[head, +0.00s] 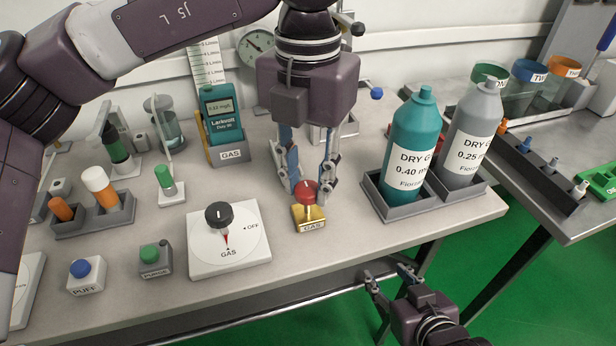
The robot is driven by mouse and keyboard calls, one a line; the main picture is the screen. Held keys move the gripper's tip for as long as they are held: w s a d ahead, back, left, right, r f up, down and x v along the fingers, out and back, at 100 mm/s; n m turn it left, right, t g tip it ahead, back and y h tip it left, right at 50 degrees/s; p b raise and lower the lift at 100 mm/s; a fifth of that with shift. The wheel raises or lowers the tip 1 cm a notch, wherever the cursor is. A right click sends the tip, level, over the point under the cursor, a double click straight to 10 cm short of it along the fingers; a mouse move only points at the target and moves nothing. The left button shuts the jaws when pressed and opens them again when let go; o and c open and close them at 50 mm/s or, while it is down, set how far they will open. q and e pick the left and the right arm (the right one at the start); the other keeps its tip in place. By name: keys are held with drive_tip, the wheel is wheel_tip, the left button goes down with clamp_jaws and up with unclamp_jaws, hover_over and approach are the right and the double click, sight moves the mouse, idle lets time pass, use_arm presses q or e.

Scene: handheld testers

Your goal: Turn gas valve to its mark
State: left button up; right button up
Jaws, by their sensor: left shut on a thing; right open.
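A white valve plate (262,250) lies near the table's front edge, with a round dial marked GAS and OFF. Its black knob (218,215) stands upright and its red pointer is directed at the GAS mark. To its right is a small brass block (309,221) labelled GAS, with a red knob (305,191) on top. My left gripper (308,192) reaches down from above and is shut on the red knob, its fingers on either side. My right gripper (390,278) is open and empty, low in front of the table edge.
A teal bottle (410,140) and a grey bottle (470,130) stand in holders at the right. A teal tester (222,113) stands in a GAS holder behind. PUFF (85,275) and PURGE (155,259) buttons sit front left.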

sight(308, 188)
idle(0.3)
use_arm(q)
drive_tip(key=o, duration=1.2)
drive_tip(key=shift+c, duration=0.2)
wheel_tip(308, 188, up, 12)
